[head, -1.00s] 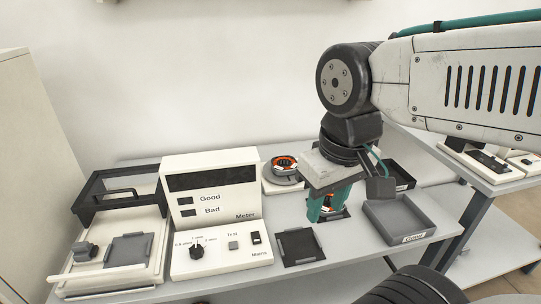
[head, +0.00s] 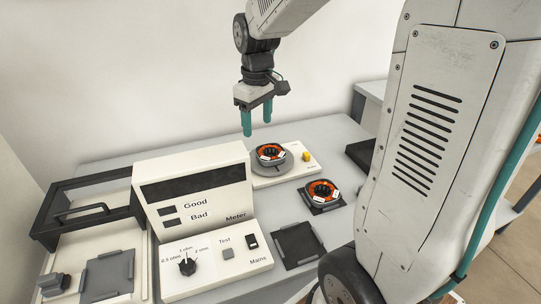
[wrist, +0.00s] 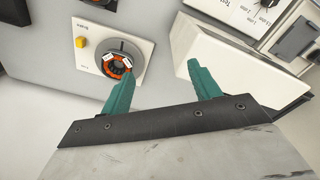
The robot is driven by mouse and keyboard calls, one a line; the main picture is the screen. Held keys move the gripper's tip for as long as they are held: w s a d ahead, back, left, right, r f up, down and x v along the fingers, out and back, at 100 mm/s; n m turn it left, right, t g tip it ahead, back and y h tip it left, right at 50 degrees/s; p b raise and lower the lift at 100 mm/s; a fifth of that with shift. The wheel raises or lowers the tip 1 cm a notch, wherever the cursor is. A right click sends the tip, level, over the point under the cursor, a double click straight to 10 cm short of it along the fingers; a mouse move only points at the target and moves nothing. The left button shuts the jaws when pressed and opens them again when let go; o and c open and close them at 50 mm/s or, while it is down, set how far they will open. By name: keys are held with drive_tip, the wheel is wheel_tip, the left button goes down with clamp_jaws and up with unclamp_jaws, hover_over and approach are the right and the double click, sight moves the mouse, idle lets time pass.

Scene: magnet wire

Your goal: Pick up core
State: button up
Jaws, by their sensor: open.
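One core (head: 270,154), a round grey ring with orange inside and white tabs, sits on the grey turntable of a white unit behind the meter. It also shows in the wrist view (wrist: 117,66). A second, similar core (head: 322,192) sits on a small black pad at the front right of that unit. My gripper (head: 257,130) is open and empty, pointing down above and a little behind the turntable. Its two teal fingers show apart in the wrist view (wrist: 158,80), with the turntable core partly beside the left fingertip.
A white meter (head: 195,190) with a Mains switch and dial stands left of the turntable unit (head: 300,165), which has a yellow button. An empty black pad (head: 298,245) lies in front. A fixture with a black handle (head: 85,212) stands at far left.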

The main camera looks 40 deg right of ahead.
drive_tip(key=w+d+f+n, duration=0.1)
drive_tip(key=w+d+f, duration=0.3)
drive_tip(key=w+f, duration=0.2)
drive_tip(key=n, duration=0.1)
approach(266, 157)
drive_tip(key=shift+g, duration=0.3)
wheel_tip(266, 157, down, 9)
drive_tip(key=shift+w+r, duration=0.15)
drive_tip(key=shift+r, duration=0.15)
clamp_jaws()
